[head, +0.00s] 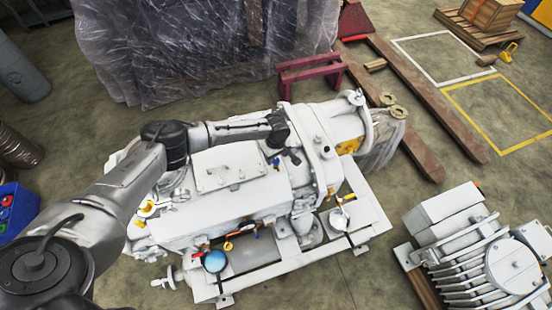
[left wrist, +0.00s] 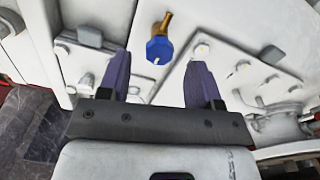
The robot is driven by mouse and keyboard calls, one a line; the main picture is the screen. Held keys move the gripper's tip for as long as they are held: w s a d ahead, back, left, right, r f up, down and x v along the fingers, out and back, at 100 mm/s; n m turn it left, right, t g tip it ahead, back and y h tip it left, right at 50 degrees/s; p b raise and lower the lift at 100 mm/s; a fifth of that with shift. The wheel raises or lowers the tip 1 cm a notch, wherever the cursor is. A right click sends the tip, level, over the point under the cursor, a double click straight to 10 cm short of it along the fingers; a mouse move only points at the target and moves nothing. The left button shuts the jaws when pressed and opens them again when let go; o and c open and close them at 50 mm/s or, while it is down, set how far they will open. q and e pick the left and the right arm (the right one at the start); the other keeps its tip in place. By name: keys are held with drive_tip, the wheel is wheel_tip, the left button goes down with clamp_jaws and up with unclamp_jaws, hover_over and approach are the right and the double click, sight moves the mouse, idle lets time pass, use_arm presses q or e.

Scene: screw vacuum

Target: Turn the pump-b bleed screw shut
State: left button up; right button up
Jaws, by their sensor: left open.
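The bleed screw, a blue knob with a brass stem (left wrist: 158,50), shows in the left wrist view in front of a white pump surface. A small blue spot close to my gripper in the head view (head: 276,161) looks like the same screw. My left gripper (head: 290,153) is above the white pump (head: 228,170). Its two purple-grey fingers also show in the left wrist view (left wrist: 160,64), apart and empty. The blue knob appears between the fingertips there, and I cannot tell how far beyond them it is. Which pump is pump-b is not marked. My right gripper is not in view.
A plastic-wrapped load (head: 200,45) stands behind. A blue gauge (head: 215,261) and several yellow-handled valves sit along the pump's near side. Open floor (head: 355,275) lies between the pumps.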

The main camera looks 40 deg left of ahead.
sight(276, 161)
use_arm(q)
wheel_tip(276, 161, down, 2)
drive_tip(key=shift+f, duration=0.15)
idle(0.3)
drive_tip(key=shift+c, duration=0.2)
